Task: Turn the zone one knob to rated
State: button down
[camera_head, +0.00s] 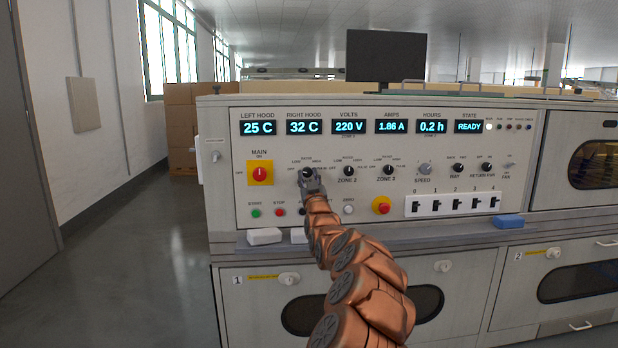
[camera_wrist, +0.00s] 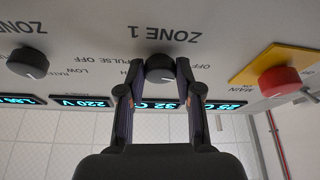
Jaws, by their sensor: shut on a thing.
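The zone one knob (camera_head: 306,172) is a small black round knob on the grey control panel, under the right hood display. In the wrist view, which is upside down, the knob (camera_wrist: 160,69) sits under the printed words ZONE 1. My gripper (camera_head: 311,181) reaches it from the front. In the wrist view my gripper (camera_wrist: 160,77) has one finger on each side of the knob and is shut on it. The fingers cover part of the scale, including the rated label. Which setting the knob points at is not clear.
The red main switch (camera_head: 260,173) on its yellow plate is left of the knob. The zone 2 knob (camera_head: 347,171) and zone 3 knob (camera_head: 388,170) are to the right. Start and stop buttons sit below. A white block (camera_head: 264,236) lies on the ledge.

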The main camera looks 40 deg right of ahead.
jog(key=m+g+h+p, duration=0.1)
jog(key=m, duration=0.2)
jog(key=m+h, duration=0.1)
jog(key=m, duration=0.1)
jog(key=shift+w+a+r+m+g+p, duration=0.1)
jog(key=shift+a+r+m+g+p, duration=0.1)
jog(key=shift+m+g+p, duration=0.2)
jog(key=m+g+h+p, duration=0.1)
jog(key=m, duration=0.1)
jog(key=m+g+h, duration=0.1)
jog(key=m, duration=0.2)
jog(key=shift+w+a+p, duration=0.1)
jog(key=shift+p, duration=0.25)
jog(key=m+g+p, duration=0.1)
jog(key=m, duration=0.1)
jog(key=m+g, duration=0.1)
jog(key=m, duration=0.2)
jog(key=m+g+p, duration=0.1)
jog(key=m, duration=0.1)
jog(key=shift+r+m+g+h+p, duration=0.25)
jog(key=shift+m+g+h+p, duration=0.05)
jog(key=shift+m+h, duration=0.1)
jog(key=shift+f+m+g+p, duration=0.1)
jog(key=shift+m+g+p, duration=0.35)
jog(key=shift+m, duration=0.45)
jog(key=c, duration=0.8)
grip_release()
jog(key=shift+o, duration=0.2)
jog(key=shift+a+f, duration=0.1)
jog(key=shift+a, duration=0.05)
